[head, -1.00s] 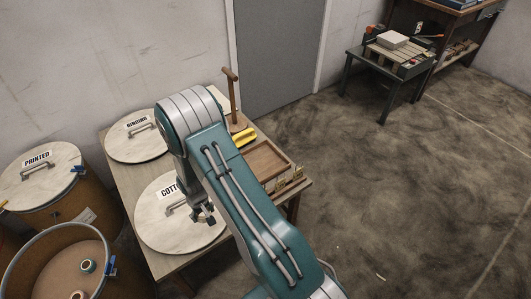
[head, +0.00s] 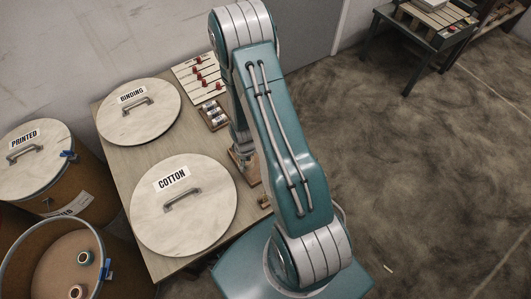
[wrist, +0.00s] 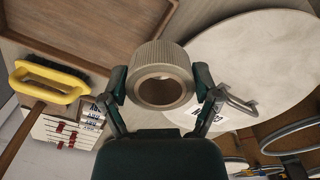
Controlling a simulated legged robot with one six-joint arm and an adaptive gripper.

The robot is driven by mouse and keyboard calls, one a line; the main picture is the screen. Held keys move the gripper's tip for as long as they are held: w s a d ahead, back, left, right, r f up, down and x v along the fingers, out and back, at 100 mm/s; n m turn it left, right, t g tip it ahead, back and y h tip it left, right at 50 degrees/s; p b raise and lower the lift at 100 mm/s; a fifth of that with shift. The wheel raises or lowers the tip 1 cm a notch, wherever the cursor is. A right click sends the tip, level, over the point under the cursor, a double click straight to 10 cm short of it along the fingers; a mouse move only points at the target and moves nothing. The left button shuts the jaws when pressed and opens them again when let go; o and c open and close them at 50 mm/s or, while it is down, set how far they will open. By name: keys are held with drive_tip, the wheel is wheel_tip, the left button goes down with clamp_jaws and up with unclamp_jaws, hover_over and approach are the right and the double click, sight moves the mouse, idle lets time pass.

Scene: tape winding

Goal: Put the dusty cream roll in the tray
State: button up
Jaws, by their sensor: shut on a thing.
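My gripper (wrist: 162,88) is shut on the dusty cream roll (wrist: 163,56) in the wrist view. The roll is ribbed outside, with its round hollow core facing the camera and a finger on each side. The brown wooden tray (wrist: 125,47) shows at the upper left of the wrist view, beyond and left of the roll. The part of its floor in view looks bare. In the head view my arm hides the roll, and I cannot make out the gripper or the tray clearly.
A yellow-handled brush (wrist: 50,80) lies beside the tray. The COTTON lid (head: 184,230) and BINDING lid (head: 125,122) cover much of the table. A rack with red pieces (head: 200,80) stands at the back. An open barrel (head: 50,270) holds rolls.

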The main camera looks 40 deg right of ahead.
drive_tip(key=w+d+f, duration=0.1)
drive_tip(key=d+f, duration=0.2)
drive_tip(key=d, duration=0.1)
drive_tip(key=w+d+f, duration=0.2)
drive_tip(key=d+f, duration=0.1)
drive_tip(key=d, duration=0.1)
drive_tip(key=w+d+f, duration=0.2)
drive_tip(key=d+f, duration=0.2)
drive_tip(key=shift+w+d, duration=0.2)
drive_tip(key=shift+d, duration=0.05)
drive_tip(key=shift+f, duration=1.4)
drive_tip(key=o, duration=0.8)
drive_tip(key=shift+f, duration=0.1)
drive_tip(key=shift+o, duration=0.2)
